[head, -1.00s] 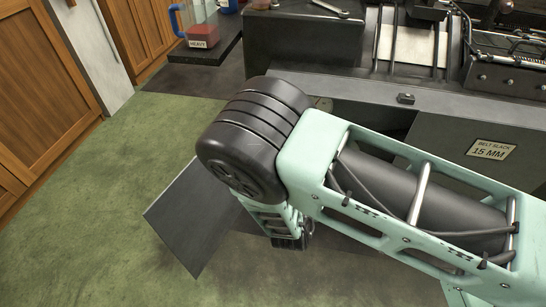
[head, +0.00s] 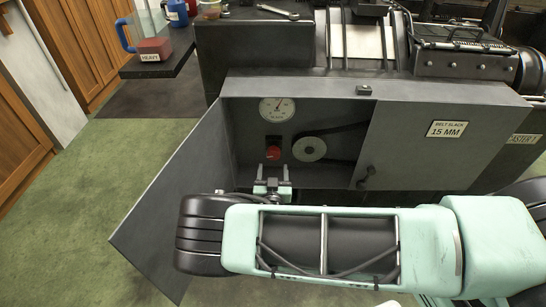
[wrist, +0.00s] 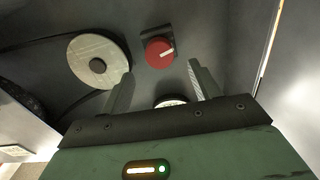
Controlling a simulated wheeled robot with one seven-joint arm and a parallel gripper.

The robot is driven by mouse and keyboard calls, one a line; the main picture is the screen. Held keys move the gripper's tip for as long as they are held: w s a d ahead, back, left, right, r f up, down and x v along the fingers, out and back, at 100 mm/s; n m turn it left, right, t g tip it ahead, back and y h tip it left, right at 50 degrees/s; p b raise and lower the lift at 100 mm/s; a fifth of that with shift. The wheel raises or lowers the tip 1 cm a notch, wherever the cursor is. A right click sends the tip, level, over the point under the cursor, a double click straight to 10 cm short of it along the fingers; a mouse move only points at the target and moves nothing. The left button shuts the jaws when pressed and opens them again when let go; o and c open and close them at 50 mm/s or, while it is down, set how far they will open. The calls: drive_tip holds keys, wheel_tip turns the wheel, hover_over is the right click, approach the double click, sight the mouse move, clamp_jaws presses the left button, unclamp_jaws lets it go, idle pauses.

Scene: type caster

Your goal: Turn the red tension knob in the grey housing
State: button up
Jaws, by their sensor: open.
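The grey housing (head: 240,120) stands open, with its door (head: 175,190) swung out to the left. Inside it, the red knob (head: 273,153) sits on the back wall below a round dial gauge (head: 277,109). The knob also shows in the wrist view (wrist: 159,52), with a white pointer line, beyond the fingertips and between them. My gripper (head: 273,172) is open and empty, at the mouth of the housing just below and in front of the knob. In the wrist view the two fingers (wrist: 160,75) are spread wide, apart from the knob.
A pulley with a belt (head: 310,149) is right of the knob, close to one finger in the wrist view. A "BELT SLACK 15 MM" label (head: 447,129) is on the housing's front. A wrench (head: 278,12) lies on top. The open door bounds the space to the left.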

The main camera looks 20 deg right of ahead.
sight(274, 156)
drive_tip(key=x, duration=0.7)
drive_tip(key=shift+w+d+b, duration=0.1)
drive_tip(key=shift+w+b, duration=0.15)
drive_tip(key=shift+b, duration=0.15)
drive_tip(key=c, duration=1)
